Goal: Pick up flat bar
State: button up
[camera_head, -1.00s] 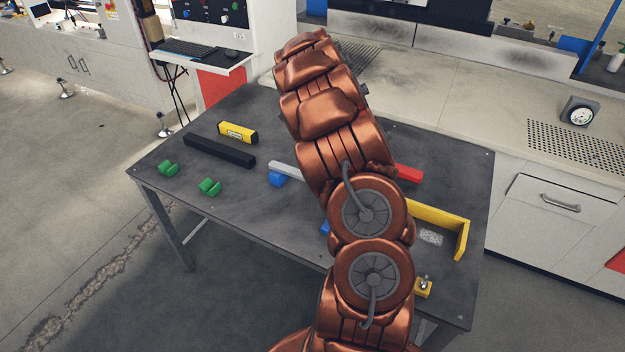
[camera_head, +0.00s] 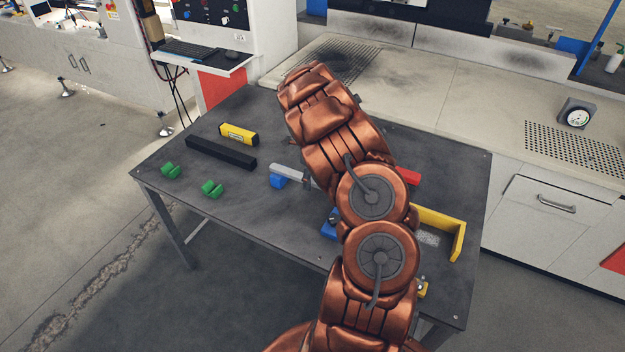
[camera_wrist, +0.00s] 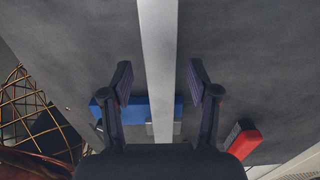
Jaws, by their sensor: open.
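The flat bar (camera_head: 287,171) is light grey and lies across a blue block (camera_head: 277,182) on the dark table; my arm hides its right part. In the wrist view the bar (camera_wrist: 158,40) runs up the middle, passing over a blue block (camera_wrist: 165,106). My gripper (camera_wrist: 160,80) is open, with one finger on each side of the bar and a gap on both sides. The bar seems untouched. In the head view my arm hides most of the gripper.
A black bar (camera_head: 220,152), a yellow block (camera_head: 239,134) and two green pieces (camera_head: 171,171) lie to the left. A red block (camera_head: 408,176), a yellow angled guide (camera_head: 440,222) and another blue block (camera_head: 329,230) are near my arm.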

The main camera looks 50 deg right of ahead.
jog(key=shift+c, duration=0.3)
grip_shut()
dwell(0.3)
